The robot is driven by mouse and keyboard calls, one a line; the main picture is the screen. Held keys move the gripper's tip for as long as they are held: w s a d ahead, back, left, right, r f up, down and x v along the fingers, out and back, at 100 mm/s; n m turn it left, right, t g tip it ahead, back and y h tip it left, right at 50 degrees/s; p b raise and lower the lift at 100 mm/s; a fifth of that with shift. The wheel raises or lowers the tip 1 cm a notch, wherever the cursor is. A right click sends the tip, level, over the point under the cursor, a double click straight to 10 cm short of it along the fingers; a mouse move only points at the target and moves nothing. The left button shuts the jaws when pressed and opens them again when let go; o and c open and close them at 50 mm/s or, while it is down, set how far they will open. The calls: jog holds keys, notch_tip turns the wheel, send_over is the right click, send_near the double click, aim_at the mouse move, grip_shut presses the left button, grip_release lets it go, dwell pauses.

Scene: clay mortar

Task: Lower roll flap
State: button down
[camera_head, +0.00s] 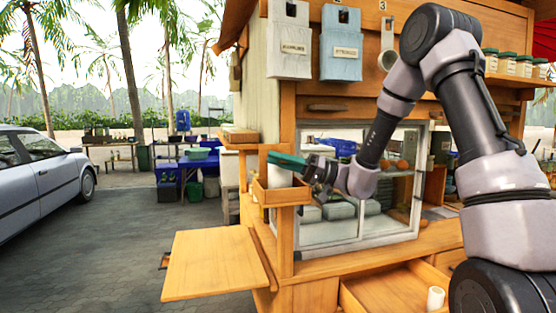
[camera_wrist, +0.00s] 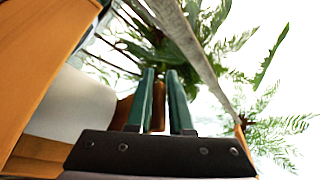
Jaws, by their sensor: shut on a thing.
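A small open wooden box (camera_head: 281,195) on the stall's front corner holds a white paper roll (camera_head: 281,177). My gripper (camera_head: 277,160), with green fingers, reaches across the top of this box from the right. In the wrist view the fingers (camera_wrist: 161,72) are close together, with a brown wooden piece (camera_wrist: 158,108) showing between them. The white roll (camera_wrist: 85,105) and orange wood (camera_wrist: 35,45) lie left of the fingers. I cannot tell whether the brown piece is part of a roll flap. A wooden panel (camera_head: 213,264) juts out level below the box.
Glass windows (camera_head: 345,205) stand behind my arm. An open drawer (camera_head: 385,292) with a white cylinder (camera_head: 435,298) is below. Dispensers (camera_head: 289,42) hang above. A car (camera_head: 40,175) stands left; the paving between is clear.

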jog(key=shift+s+f, duration=0.1)
jog(key=shift+s, duration=0.1)
jog(key=c, duration=1.2)
grip_release()
jog(key=shift+d, duration=0.2)
jog(key=v, duration=1)
jog(key=shift+d, duration=0.25)
